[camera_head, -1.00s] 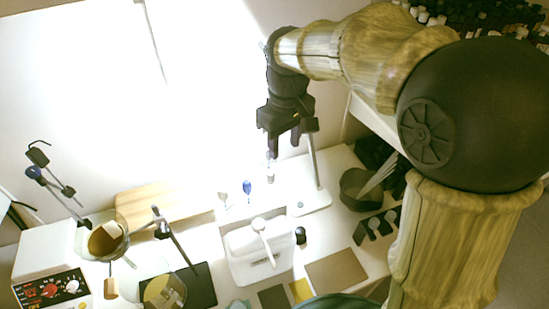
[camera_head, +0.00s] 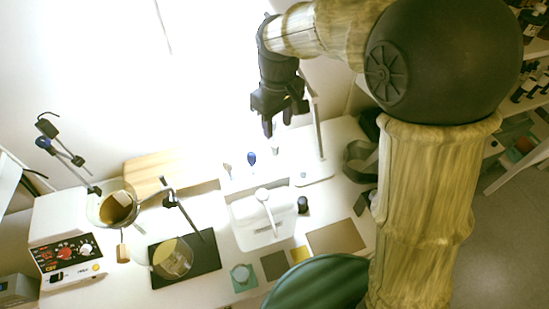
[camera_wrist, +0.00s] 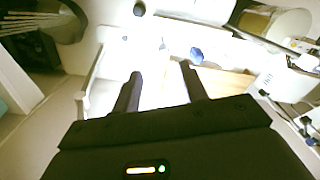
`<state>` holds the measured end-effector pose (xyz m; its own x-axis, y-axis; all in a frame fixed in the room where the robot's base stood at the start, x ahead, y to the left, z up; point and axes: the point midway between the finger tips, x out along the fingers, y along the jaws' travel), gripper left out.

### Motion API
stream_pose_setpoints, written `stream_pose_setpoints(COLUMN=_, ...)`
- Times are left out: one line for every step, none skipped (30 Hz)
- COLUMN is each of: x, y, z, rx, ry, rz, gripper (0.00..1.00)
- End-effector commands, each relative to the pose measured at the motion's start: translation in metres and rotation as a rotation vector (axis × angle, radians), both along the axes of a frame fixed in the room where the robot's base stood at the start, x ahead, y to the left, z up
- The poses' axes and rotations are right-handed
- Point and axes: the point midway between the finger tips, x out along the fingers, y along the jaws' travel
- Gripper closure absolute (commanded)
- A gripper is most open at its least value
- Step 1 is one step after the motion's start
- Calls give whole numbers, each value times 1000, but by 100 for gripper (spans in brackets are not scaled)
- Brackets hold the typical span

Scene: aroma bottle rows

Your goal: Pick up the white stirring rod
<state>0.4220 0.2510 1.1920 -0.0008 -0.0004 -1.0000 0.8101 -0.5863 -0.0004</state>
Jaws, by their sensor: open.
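A white rod with a rounded end (camera_head: 265,208) lies in a white tray (camera_head: 238,232) on the table in the head view. It looks like the stirring rod, but it could be a spoon. My gripper (camera_head: 278,126) hangs above the back of the table, higher than the tray and apart from it. Its two dark fingers are spread with nothing between them, as the wrist view (camera_wrist: 161,72) also shows. The rod is not clearly visible in the wrist view.
A blue-topped item (camera_head: 252,158) stands behind the tray and a small black bottle (camera_head: 303,204) beside it. A stand (camera_head: 319,135) rises right of my gripper. Glassware (camera_head: 172,258) and a control box (camera_head: 70,253) are at left. Flat mats (camera_head: 336,237) lie at front right.

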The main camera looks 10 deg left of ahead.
Motion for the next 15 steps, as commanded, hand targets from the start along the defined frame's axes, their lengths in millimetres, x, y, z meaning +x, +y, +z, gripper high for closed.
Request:
stream_pose_setpoints(x=-1, y=-1, z=-8, rx=-3, ry=4, rz=0, gripper=57)
stream_pose_setpoints(x=-1, y=-1, z=-14, rx=-3, ry=4, rz=-1, gripper=57)
stream_pose_setpoints(x=-1, y=-1, z=-21, rx=-3, ry=3, rz=-1, gripper=57)
stream_pose_setpoints(x=-1, y=-1, z=-26, rx=-3, ry=5, rz=-1, gripper=57)
stream_pose_setpoints(x=-1, y=-1, z=-31, rx=-3, ry=5, rz=-1, gripper=57)
stream_pose_setpoints(x=-1, y=0, z=-38, rx=-3, ry=3, rz=0, gripper=57)
stream_pose_setpoints(x=-1, y=0, z=-43, rx=-3, ry=5, rz=0, gripper=57)
stream_pose_setpoints(x=-1, y=0, z=-47, rx=-2, ry=3, rz=0, gripper=57)
stream_pose_setpoints(x=-1, y=0, z=-51, rx=-2, ry=3, rz=0, gripper=57)
stream_pose_setpoints(x=-1, y=0, z=-54, rx=-1, ry=2, rz=0, gripper=57)
stream_pose_setpoints(x=0, y=0, z=-56, rx=-1, ry=1, rz=0, gripper=57)
stream_pose_setpoints(x=0, y=0, z=-58, rx=-1, ry=1, rz=0, gripper=57)
stream_pose_setpoints(x=0, y=0, z=-59, rx=0, ry=0, rz=0, gripper=57)
stream_pose_setpoints(x=0, y=0, z=-59, rx=0, ry=0, rz=0, gripper=57)
stream_pose_setpoints(x=0, y=0, z=-59, rx=1, ry=-1, rz=0, gripper=57)
